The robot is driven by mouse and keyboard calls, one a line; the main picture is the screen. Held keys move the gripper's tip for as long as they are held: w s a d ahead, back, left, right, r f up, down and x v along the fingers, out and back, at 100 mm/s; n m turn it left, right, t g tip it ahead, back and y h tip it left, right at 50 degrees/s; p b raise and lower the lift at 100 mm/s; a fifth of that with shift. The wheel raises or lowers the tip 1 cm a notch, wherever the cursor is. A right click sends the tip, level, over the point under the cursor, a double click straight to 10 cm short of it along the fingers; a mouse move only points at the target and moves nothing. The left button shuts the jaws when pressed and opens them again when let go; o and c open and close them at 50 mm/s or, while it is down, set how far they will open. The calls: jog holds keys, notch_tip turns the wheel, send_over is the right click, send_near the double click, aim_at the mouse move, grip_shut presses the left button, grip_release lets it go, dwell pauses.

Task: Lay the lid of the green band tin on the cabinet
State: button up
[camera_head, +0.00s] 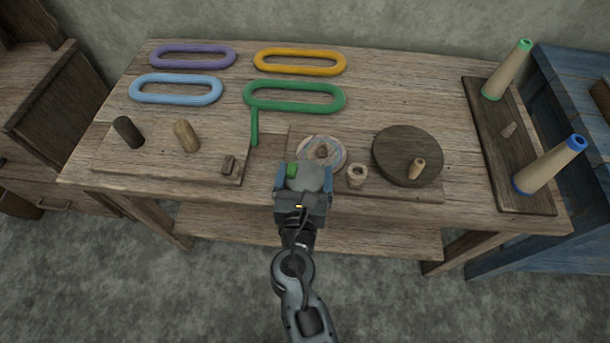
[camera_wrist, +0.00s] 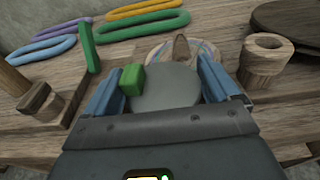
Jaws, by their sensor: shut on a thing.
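My gripper (camera_head: 304,170) is over the table's front edge, with its blue fingers on both sides of a grey round piece (camera_head: 313,178). In the wrist view the gripper (camera_wrist: 160,76) is shut on this piece, which looks like a flat lid (camera_wrist: 168,90). A small green block (camera_wrist: 132,79) shows at the lid's left side, by the left finger. I cannot make out a tin with a green band. A brown wooden cabinet (camera_head: 45,115) with a drawer stands at the far left; a blue wooden piece of furniture (camera_head: 575,85) stands at the right.
The wooden table (camera_head: 400,95) carries several yarn loops, including a green one (camera_head: 295,97). A striped disc (camera_head: 320,150), a wooden ring (camera_head: 357,177) and a dark round board (camera_head: 407,150) lie near my gripper.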

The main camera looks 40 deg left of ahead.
jog(key=shift+f, duration=0.2)
jog(key=o, duration=0.8)
jog(key=shift+c, duration=0.2)
jog(key=shift+r, duration=0.2)
jog(key=shift+s+d+r, duration=0.1)
jog(key=shift+s+d, duration=0.05)
jog(key=v, duration=1.1)
jog(key=shift+s, duration=0.3)
jog(key=shift+d, duration=0.15)
